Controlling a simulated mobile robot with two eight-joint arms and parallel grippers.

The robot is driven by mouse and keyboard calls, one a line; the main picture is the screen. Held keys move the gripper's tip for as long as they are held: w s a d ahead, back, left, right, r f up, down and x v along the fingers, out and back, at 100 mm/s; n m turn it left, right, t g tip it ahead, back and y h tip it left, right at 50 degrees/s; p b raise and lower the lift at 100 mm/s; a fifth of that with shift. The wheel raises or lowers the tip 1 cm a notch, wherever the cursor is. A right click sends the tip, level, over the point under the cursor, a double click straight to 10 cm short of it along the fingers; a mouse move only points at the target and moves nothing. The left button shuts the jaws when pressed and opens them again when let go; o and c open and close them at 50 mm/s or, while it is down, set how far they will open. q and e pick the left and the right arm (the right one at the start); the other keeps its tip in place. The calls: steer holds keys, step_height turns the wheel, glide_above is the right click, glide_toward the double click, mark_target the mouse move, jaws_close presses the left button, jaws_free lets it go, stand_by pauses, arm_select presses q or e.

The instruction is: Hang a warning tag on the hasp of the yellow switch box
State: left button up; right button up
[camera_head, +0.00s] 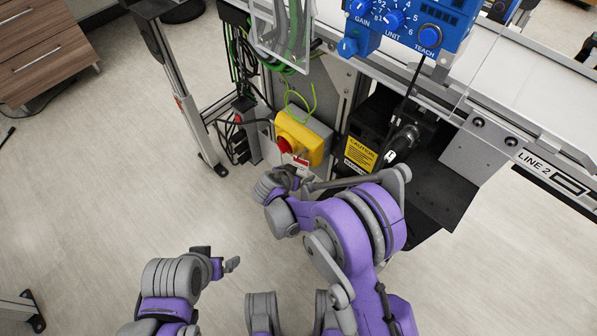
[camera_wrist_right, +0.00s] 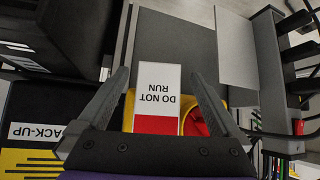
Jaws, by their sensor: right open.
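The yellow switch box (camera_head: 314,148) with a red knob (camera_head: 284,144) is mounted low under the conveyor in the head view. A red-and-white warning tag (camera_head: 300,163) is at its front, below the knob. In the right wrist view the tag (camera_wrist_right: 158,92) reads "DO NOT RUN" upside down, between the spread fingers of my right gripper (camera_wrist_right: 160,75). The box (camera_wrist_right: 187,120) shows behind it. The right gripper (camera_head: 284,178) is open, close to the tag. The hasp and the tag's attachment are hidden. My left gripper (camera_head: 222,264) is low at left, away from the box.
A black machine with a yellow caution label (camera_head: 361,154) is right of the box. Cables (camera_head: 242,75) and black plugs (camera_head: 240,130) are at its left. A blue control panel (camera_head: 410,22) and the conveyor (camera_head: 500,75) are above.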

steer(key=p+v, duration=0.2)
steer(key=v, duration=0.8)
steer(key=shift+r, duration=0.2)
steer(key=shift+s+f, duration=0.1)
steer(key=shift+s, duration=0.1)
